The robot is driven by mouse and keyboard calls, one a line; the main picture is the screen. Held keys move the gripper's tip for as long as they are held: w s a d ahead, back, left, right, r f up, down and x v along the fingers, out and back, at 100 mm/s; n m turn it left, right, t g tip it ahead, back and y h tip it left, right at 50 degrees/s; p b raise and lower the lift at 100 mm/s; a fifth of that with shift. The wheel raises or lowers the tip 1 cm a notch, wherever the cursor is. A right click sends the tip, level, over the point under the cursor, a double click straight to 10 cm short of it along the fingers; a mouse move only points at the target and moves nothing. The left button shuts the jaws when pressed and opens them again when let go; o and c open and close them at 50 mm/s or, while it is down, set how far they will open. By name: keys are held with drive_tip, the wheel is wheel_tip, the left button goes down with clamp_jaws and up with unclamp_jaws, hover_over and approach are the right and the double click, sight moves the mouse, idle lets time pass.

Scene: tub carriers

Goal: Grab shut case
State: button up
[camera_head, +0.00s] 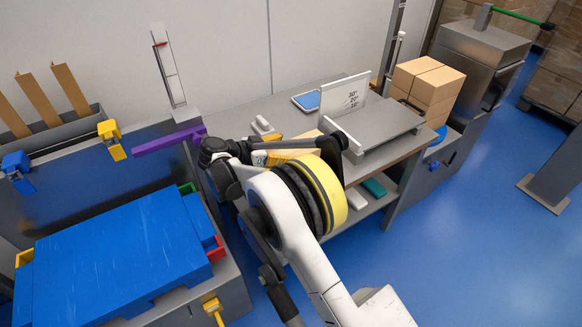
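No thing in view is plainly a shut case. A yellow and tan item (285,154) lies on the grey workbench (258,105), partly hidden behind my arm. My gripper (222,155) is the dark end of my arm, over the bench's front left area. Its fingers are not clear, so I cannot tell whether they are open or touch anything. A flat grey plate (378,122) with an upright white panel (345,95) marked with angles stands on the bench to the right. A small pale item (263,127) and a blue-faced tablet (307,100) lie behind my gripper.
A large blue slab (120,255) covers the grey unit at left. A purple bar (168,140) juts out near my gripper. A green item (374,188) is on the lower shelf. Blue floor (470,240) is open at right.

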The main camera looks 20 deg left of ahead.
drive_tip(key=shift+w+d+f, duration=0.1)
drive_tip(key=shift+w+d, duration=0.1)
drive_tip(key=shift+c, duration=0.3)
drive_tip(key=c, duration=1.1)
drive_tip(key=shift+c, duration=1.2)
drive_tip(key=shift+r, duration=0.25)
